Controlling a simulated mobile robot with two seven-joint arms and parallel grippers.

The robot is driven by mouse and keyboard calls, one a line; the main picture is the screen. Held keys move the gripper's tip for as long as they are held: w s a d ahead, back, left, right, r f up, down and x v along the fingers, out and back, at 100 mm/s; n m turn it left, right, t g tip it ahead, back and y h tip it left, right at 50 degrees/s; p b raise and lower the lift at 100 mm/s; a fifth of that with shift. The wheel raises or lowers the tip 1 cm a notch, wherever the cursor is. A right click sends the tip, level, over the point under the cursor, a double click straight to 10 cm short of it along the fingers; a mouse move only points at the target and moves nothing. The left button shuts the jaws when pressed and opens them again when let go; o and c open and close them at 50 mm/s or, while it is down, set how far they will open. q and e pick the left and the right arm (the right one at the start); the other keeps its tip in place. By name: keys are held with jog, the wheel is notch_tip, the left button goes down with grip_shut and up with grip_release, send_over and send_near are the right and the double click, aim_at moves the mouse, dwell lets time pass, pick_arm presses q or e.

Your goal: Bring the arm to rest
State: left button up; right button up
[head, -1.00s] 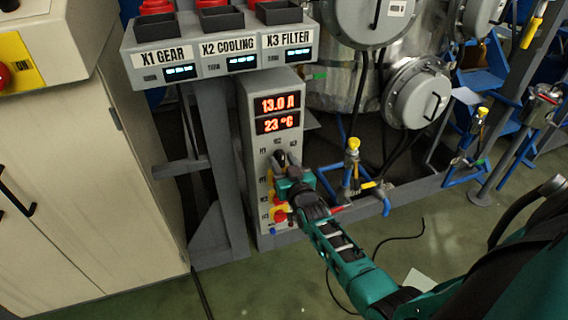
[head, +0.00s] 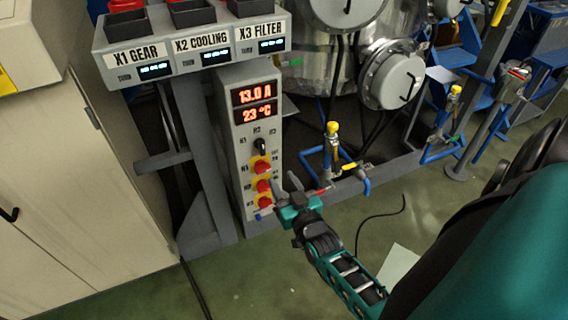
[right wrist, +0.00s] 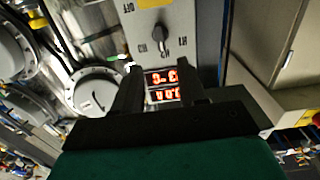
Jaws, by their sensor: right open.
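My right gripper (head: 288,194) is open and empty, in front of the lower right side of the grey control panel (head: 233,142). Its teal arm comes in from the lower right of the head view. The panel has red displays (head: 254,104) reading 13.0 A and 23 °C, a black selector knob (head: 260,146) and several red knobs on yellow plates (head: 262,186). In the right wrist view the open fingers (right wrist: 160,85) frame the displays upside down, with the black selector knob (right wrist: 160,34) beyond. The left gripper is not in view.
A box labelled X1 GEAR, X2 COOLING and X3 FILTER (head: 190,55) stands above the panel. A beige cabinet (head: 70,190) is at left. A steel vessel (head: 315,75) and blue pipes with a yellow-topped valve (head: 332,128) are behind. Green floor (head: 260,285) is open in front.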

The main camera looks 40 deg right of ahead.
dwell(0.5)
jog(key=s+a+n+g+y+p, duration=0.3)
jog(key=s+a+n+g+y, duration=0.2)
jog(key=s+a, duration=0.8)
jog(key=shift+a+f+g+y, duration=0.35)
jog(key=shift+a+g+y, duration=0.4)
jog(key=shift+g+y, duration=0.05)
dwell(0.7)
